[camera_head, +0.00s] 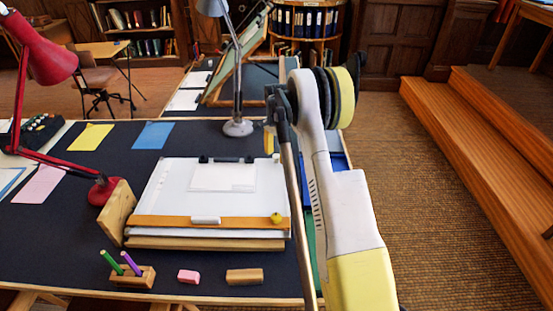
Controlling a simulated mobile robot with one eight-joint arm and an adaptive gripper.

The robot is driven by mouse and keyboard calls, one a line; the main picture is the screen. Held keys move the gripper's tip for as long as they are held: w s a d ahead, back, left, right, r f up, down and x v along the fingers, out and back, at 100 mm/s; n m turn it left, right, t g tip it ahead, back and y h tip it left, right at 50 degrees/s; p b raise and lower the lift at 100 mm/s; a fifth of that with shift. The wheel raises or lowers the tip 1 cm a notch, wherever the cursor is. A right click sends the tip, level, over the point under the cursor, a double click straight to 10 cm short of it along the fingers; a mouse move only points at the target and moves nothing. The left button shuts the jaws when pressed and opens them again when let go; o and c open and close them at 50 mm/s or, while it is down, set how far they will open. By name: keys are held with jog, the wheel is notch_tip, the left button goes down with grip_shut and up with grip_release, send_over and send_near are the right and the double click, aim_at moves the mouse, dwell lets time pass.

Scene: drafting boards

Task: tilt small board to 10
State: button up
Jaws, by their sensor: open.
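A drafting board (167,190) with a white surface lies on the near dark-topped desk, at a low tilt or nearly flat. A sheet of paper (223,178) lies on it under dark clips at the far edge. An orange-brown ledge (170,222) runs along its near edge, with a white block (205,220) and a small yellow ball (277,218) on it. A second, green-backed board (238,62) stands steeply tilted on a table behind. I see no angle scale that I can read. My arm rises right of the near board; I cannot make out my gripper's fingers.
A red lamp (45,55) stands left and a grey lamp (238,127) behind the near board. A wooden panel (116,212) leans at its left. A pen holder (132,276), pink eraser (188,276) and wooden block (244,276) lie in front. Wooden steps (480,160) bound the floor at right.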

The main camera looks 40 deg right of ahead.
jog(key=shift+f, duration=0.25)
grip_shut()
jog(key=shift+t+h, duration=0.6)
jog(key=shift+t, duration=0.2)
jog(key=shift+s+a+r+p, duration=0.2)
jog(key=shift+r+p, duration=0.25)
jog(key=shift+r, duration=0.55)
jog(key=shift+s+a+r+p, duration=0.15)
jog(key=shift+r+p, duration=0.25)
jog(key=shift+r, duration=0.55)
jog(key=shift+s+a+r+p, duration=0.1)
jog(key=shift+s+r+p, duration=0.25)
jog(key=shift+r, duration=0.65)
jog(key=shift+w, duration=0.1)
